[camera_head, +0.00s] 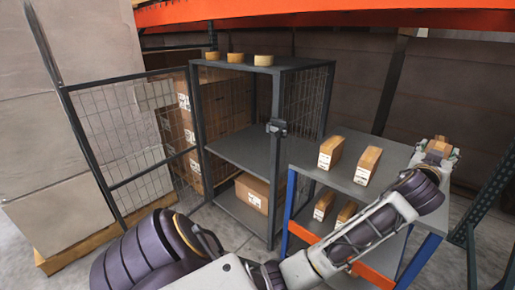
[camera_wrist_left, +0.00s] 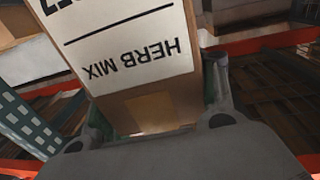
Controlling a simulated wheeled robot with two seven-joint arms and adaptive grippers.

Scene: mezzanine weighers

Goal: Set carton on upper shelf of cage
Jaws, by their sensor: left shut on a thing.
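My left gripper (camera_head: 440,152) is at the right, over the far right part of the blue-legged table. It is shut on a brown carton (camera_head: 438,145), partly hidden by the fingers. In the left wrist view the carton (camera_wrist_left: 155,110) fills the space between the fingers, its white label reading "HERB MIX" upside down. The dark metal cage (camera_head: 199,105) stands left of the table with its mesh door (camera_head: 110,120) swung open to the left. Its upper shelf (camera_head: 245,150) is bare where visible. A larger carton (camera_head: 252,192) sits at the cage bottom. My right gripper is out of view.
The table (camera_head: 385,165) bears two small cartons (camera_head: 331,150) (camera_head: 367,165) on top, with two more below. Three tape rolls (camera_head: 236,57) sit on the cage roof. Stacked boxes stand behind the door. A rack upright (camera_head: 490,195) is at the right.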

